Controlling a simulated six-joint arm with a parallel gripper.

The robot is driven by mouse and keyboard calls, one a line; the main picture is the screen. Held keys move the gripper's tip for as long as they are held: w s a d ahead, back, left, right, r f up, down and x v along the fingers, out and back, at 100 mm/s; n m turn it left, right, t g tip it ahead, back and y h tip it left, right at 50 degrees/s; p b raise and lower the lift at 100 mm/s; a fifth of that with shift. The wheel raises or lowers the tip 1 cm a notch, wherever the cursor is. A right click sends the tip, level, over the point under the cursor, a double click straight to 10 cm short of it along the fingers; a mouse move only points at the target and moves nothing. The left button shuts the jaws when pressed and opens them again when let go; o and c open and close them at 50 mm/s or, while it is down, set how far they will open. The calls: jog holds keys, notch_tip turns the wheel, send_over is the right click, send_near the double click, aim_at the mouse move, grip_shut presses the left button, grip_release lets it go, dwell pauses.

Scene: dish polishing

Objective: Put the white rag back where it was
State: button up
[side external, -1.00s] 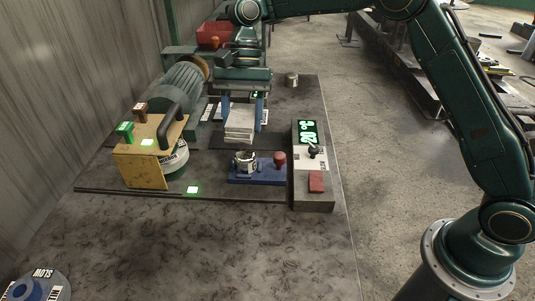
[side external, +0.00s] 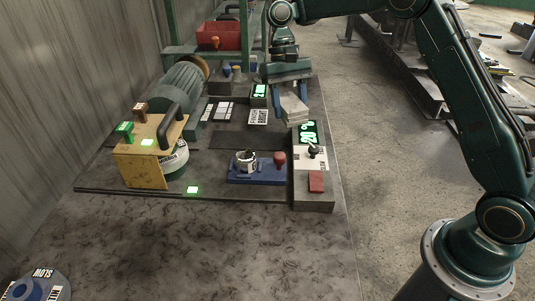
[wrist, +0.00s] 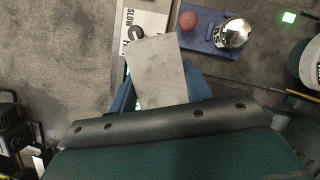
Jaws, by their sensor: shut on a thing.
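The white rag (side external: 292,108), a folded pale block, hangs between the blue fingers of my gripper (side external: 290,99). My gripper is shut on it, just beyond the far end of the control box (side external: 313,181) in the side view. In the wrist view the rag (wrist: 158,72) lies between my fingers (wrist: 160,92) and covers part of the control box (wrist: 147,18) with its SLOW marking. The rag looks raised above the table; its exact height is hard to judge.
A blue fixture (side external: 243,176) holds a metal cup (side external: 246,160) beside a red knob (side external: 280,158). A motor (side external: 180,92) and a wooden stand with a handle (side external: 140,166) are at left. A red bin (side external: 220,37) is behind. The dark mat (side external: 238,141) is clear.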

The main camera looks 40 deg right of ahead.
jog(key=shift+s+d+f+n, duration=0.1)
jog(key=shift+d+n, duration=0.1)
jog(key=shift+d, duration=0.35)
jog(key=shift+s+d+f+n, duration=0.1)
jog(key=shift+d+n, duration=0.1)
jog(key=shift+d, duration=0.3)
jog(key=s+a+r+m, duration=0.2)
jog(key=s+a+r, duration=0.15)
jog(key=a, duration=0.35)
jog(key=s+a+r+m, duration=0.1)
jog(key=s+a+r, duration=0.1)
jog(key=s+a, duration=0.3)
notch_tip(320, 180, up, 2)
jog(key=m+t+y, duration=0.1)
jog(key=m+y, duration=0.1)
jog(key=m, duration=0.1)
send_over(286, 254)
jog(key=shift+w+d+r, duration=0.1)
jog(key=shift+w+d, duration=0.25)
notch_tip(286, 254, down, 20)
jog(key=shift+r, duration=0.2)
jog(key=shift+d+f, duration=0.1)
jog(key=shift+f, duration=0.55)
